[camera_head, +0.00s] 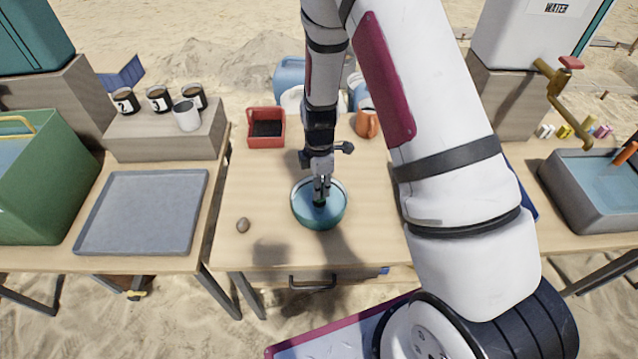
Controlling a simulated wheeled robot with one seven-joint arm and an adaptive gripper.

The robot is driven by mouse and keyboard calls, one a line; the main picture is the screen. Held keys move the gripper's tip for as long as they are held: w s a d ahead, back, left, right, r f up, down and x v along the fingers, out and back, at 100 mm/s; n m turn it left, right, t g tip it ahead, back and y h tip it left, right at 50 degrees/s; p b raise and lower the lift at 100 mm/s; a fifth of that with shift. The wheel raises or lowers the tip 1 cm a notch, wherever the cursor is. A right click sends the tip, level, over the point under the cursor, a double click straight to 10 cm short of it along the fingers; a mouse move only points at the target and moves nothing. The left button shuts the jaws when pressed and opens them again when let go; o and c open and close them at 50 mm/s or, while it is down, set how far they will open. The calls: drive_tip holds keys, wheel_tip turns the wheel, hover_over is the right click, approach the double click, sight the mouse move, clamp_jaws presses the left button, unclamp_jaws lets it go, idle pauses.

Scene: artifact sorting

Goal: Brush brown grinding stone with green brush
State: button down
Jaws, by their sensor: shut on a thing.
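My gripper (321,190) points down over a teal bowl (304,214) that holds bluish water. The bowl stands near the middle of the wooden table. The gripper is shut on a small dark thing (319,203) that is low inside the bowl. It looks dark green, but it is too small and covered to tell for sure that it is the green brush. No other green brush shows.
A red bin (266,138) and an orange jug (367,123) stand at the table's back. A grey tray (143,211) is on the left table; mugs (187,115) are behind it. A grey water basin (592,206) is at right. The table's front left is free; my arm hides its right.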

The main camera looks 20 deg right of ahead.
drive_tip(key=shift+f, duration=0.35)
drive_tip(key=shift+w, duration=0.15)
